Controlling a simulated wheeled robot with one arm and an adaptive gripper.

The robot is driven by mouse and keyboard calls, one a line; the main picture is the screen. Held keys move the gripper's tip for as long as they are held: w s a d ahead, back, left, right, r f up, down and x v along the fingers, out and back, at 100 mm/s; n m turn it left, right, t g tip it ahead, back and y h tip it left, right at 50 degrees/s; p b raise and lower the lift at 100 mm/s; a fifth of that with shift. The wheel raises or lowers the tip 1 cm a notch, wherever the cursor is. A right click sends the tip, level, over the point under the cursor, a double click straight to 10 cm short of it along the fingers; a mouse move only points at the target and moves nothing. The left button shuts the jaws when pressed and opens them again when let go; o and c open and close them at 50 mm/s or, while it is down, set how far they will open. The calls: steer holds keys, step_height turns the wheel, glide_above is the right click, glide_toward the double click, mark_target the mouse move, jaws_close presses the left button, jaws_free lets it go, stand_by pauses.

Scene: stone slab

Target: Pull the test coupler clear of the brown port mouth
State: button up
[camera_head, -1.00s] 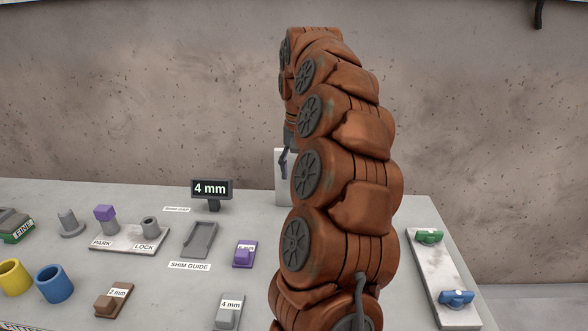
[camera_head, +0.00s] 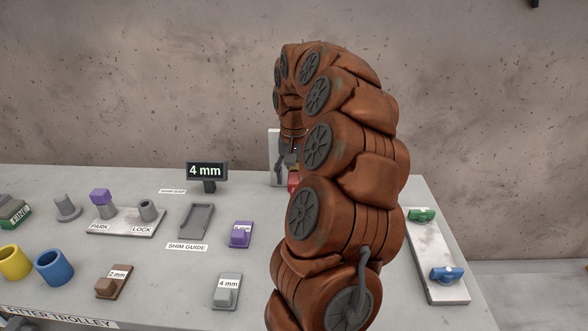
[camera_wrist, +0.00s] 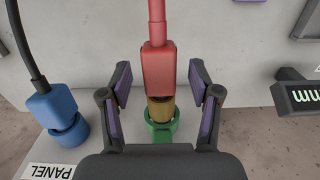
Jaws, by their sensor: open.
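In the wrist view a red coupler (camera_wrist: 158,70) with a red stem stands between the fingers of my open gripper (camera_wrist: 160,100). A brown-gold collar, which I take for the brown port mouth (camera_wrist: 159,110), meets the coupler's end; a green ring (camera_wrist: 162,131) lies beyond it. I cannot tell how deep the coupler sits. The fingers show a gap on both sides and do not touch it. In the head view my arm hides most of this spot; a small red part (camera_head: 293,181) shows beside the arm.
A blue connector (camera_wrist: 52,105) with a black cable sits close by in the wrist view. A display reading 4 mm (camera_head: 207,171) stands left of my arm. The shim guide (camera_head: 196,222), cups and blocks fill the slab's left; a plate with green and blue valves lies right.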

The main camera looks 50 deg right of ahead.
jaws_close()
stand_by(0.6)
